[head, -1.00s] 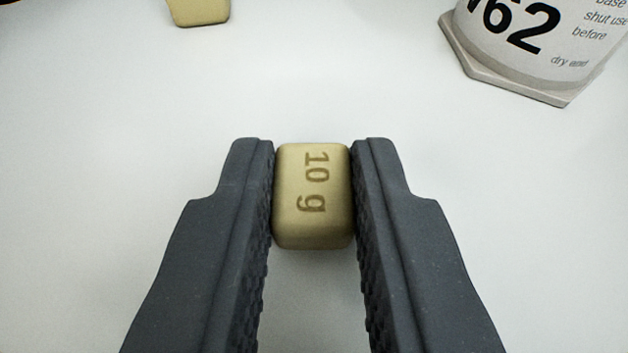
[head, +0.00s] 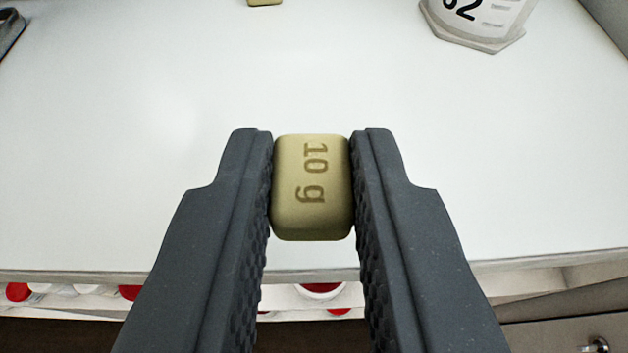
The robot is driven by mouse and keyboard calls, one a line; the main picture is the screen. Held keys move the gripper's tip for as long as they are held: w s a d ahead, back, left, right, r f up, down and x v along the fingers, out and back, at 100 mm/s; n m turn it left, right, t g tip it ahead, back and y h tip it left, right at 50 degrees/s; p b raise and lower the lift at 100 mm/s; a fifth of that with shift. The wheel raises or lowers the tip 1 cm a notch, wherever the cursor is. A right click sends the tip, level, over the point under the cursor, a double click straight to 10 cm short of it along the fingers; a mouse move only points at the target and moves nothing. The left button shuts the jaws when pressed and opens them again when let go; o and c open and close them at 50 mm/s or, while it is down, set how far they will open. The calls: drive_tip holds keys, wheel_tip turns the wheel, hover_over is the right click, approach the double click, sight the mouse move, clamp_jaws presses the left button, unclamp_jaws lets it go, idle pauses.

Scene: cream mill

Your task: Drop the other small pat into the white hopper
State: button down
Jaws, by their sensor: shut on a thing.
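My gripper (head: 312,188) is shut on a small yellow pat (head: 312,220) marked "10 g". The pat is squeezed between the two dark fingertips, with its printed face toward the camera. It is held above the white table top, near the table's front edge in the picture. A second yellow piece (head: 264,2) shows only its lower end at the top edge of the view. No white hopper can be made out.
A pale cylinder on a hexagonal base (head: 478,38), printed "62", stands at the top right. A dark grey object (head: 10,32) is cut off at the top left. The white table (head: 130,130) is clear between. Below its edge are red and white items (head: 88,290) and a drawer (head: 565,335).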

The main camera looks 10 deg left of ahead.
drive_tip(key=s+p, duration=0.1)
drive_tip(key=s, duration=0.6)
drive_tip(key=shift+s+r, duration=0.4)
drive_tip(key=shift+d+f, duration=0.1)
